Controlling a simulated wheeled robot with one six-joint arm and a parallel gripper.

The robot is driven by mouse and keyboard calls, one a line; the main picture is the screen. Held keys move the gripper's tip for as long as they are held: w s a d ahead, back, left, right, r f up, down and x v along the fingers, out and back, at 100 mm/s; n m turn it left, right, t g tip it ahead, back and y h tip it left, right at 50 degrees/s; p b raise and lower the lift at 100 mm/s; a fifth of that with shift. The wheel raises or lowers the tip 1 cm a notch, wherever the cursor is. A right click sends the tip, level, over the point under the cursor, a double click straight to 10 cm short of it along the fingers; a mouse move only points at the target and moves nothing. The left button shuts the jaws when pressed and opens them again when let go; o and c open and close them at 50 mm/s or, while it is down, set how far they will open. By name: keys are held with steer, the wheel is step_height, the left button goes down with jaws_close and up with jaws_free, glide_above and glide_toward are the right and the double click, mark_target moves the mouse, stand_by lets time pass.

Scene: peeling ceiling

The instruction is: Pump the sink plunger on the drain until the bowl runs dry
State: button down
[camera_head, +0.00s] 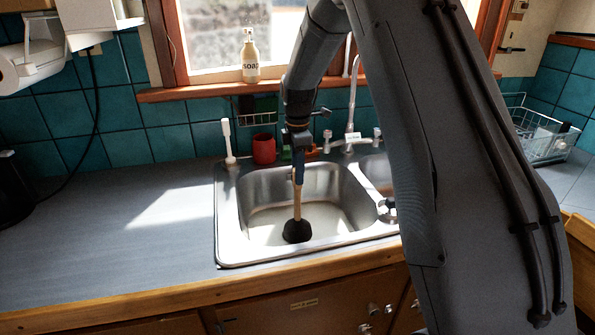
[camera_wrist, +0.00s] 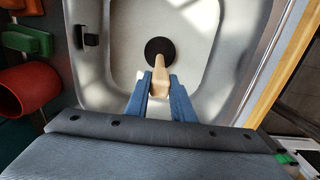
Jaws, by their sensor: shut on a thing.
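The sink plunger has a light wooden handle and a black rubber cup (camera_head: 297,231). In the head view it stands nearly upright in the left bowl of the steel sink (camera_head: 230,235), its cup low in the bowl. My gripper (camera_head: 298,172) is shut on the upper part of the handle. In the wrist view the blue fingers of my gripper (camera_wrist: 160,88) close on the handle from both sides, and the plunger's black cup (camera_wrist: 160,50) lies beyond. The cup hides the drain. Pale, cloudy-looking water seems to cover the bowl floor; its depth is hard to tell.
A red cup (camera_head: 264,148) and a white brush (camera_head: 228,140) stand behind the sink, left of the faucet (camera_head: 350,125). A soap bottle (camera_head: 250,57) is on the windowsill. A wire dish rack (camera_head: 540,140) stands at right. The left counter (camera_head: 110,225) is clear.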

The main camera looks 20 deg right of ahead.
steer(key=shift+f, duration=0.5)
steer(key=shift+r, duration=0.15)
steer(key=shift+r+p, duration=0.4)
steer(key=shift+r, duration=0.45)
steer(key=shift+f, duration=0.15)
steer(key=shift+f+b, duration=0.4)
steer(key=shift+f, duration=0.45)
steer(key=shift+r+p, duration=0.6)
steer(key=shift+r, duration=0.5)
